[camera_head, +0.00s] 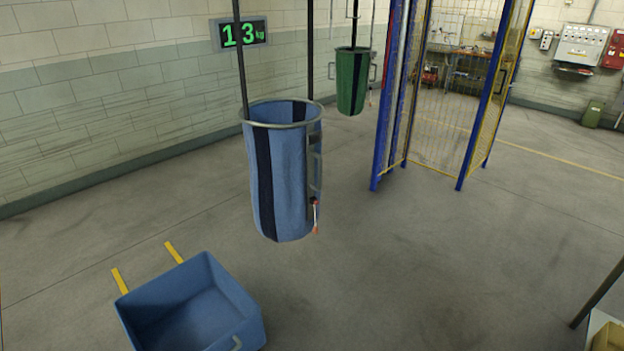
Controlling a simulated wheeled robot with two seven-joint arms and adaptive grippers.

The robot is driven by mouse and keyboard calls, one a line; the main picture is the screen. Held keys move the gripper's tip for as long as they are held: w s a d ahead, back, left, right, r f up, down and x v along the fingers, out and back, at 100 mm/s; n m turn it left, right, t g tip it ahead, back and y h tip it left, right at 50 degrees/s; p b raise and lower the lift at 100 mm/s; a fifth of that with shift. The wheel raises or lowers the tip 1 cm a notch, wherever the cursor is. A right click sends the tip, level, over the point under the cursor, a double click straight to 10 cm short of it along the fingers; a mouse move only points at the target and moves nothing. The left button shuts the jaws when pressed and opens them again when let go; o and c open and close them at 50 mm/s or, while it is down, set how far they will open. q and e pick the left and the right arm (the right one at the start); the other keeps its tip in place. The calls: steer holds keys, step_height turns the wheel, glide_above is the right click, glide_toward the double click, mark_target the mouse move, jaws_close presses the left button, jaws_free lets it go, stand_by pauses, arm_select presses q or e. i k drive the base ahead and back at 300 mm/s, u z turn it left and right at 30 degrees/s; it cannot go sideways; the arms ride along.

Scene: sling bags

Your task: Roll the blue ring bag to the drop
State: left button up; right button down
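The blue ring bag (283,180) hangs upright in the middle of the head view, its metal ring at the top held by dark hanger bars. It has a dark vertical stripe, a side handle (315,170) and a small red-and-white tag or cord low on its right side. Its bottom hangs clear above the floor. A blue open bin (225,290) stands on the floor at the lower left, in front of two yellow floor marks (174,252). Which spot is the drop is not certain from this view. Neither gripper is in view.
A green ring bag (351,82) hangs farther back. Blue posts with yellow mesh panels (440,100) stand right of centre. A box (607,335) sits at the lower right corner. The floor at centre right is clear.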

mark_target(283, 135)
steer(key=u, duration=0.3)
steer(key=i, duration=1.8)
steer(key=u, duration=0.45)
